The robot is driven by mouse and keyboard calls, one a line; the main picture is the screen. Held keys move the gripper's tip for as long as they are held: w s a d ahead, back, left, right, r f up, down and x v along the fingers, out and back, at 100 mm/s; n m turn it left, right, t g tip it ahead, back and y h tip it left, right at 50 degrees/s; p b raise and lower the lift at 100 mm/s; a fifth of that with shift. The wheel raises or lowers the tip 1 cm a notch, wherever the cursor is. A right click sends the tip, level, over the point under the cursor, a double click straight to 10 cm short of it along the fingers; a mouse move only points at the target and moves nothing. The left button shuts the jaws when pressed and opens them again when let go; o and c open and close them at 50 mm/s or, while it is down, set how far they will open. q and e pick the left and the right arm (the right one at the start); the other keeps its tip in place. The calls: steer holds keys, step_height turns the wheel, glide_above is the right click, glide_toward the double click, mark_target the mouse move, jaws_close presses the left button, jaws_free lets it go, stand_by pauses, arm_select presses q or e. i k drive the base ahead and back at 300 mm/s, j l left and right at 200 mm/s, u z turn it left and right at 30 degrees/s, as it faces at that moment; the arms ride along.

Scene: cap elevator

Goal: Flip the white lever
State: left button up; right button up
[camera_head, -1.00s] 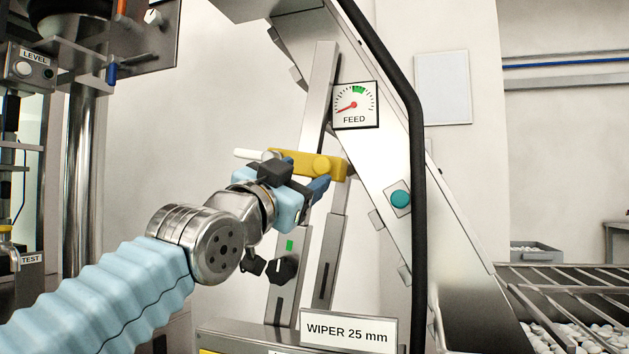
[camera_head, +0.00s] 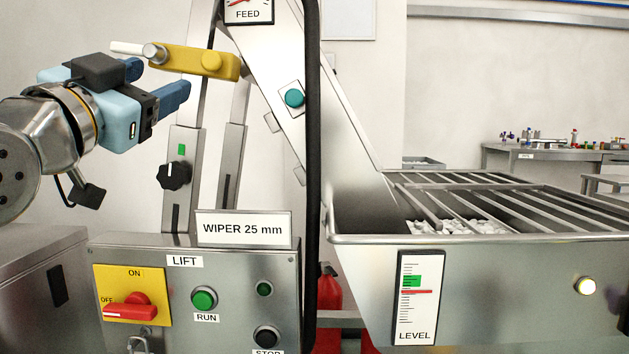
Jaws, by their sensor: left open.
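The white lever (camera_head: 127,47) is a short, pale rod that sticks out to the left, nearly level, from a round metal hub. The hub sits on the left end of a yellow bracket (camera_head: 200,60) on the sloped elevator frame. My left gripper (camera_head: 160,83) comes in from the left with its blue fingers spread and nothing seen between them. It is just below the lever and bracket in the picture. I cannot tell how far apart they are in depth. My right gripper is not in view.
A black knob (camera_head: 174,176) and the "WIPER 25 mm" sign (camera_head: 243,229) are below the bracket. The LIFT control box (camera_head: 230,262) stands in front with a red switch and buttons. A black curved rail (camera_head: 312,180) runs down beside it. A hopper (camera_head: 510,275) is at right.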

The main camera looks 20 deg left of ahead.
mark_target(151, 52)
steer(key=k+l, duration=0.1)
steer(key=k, duration=0.9)
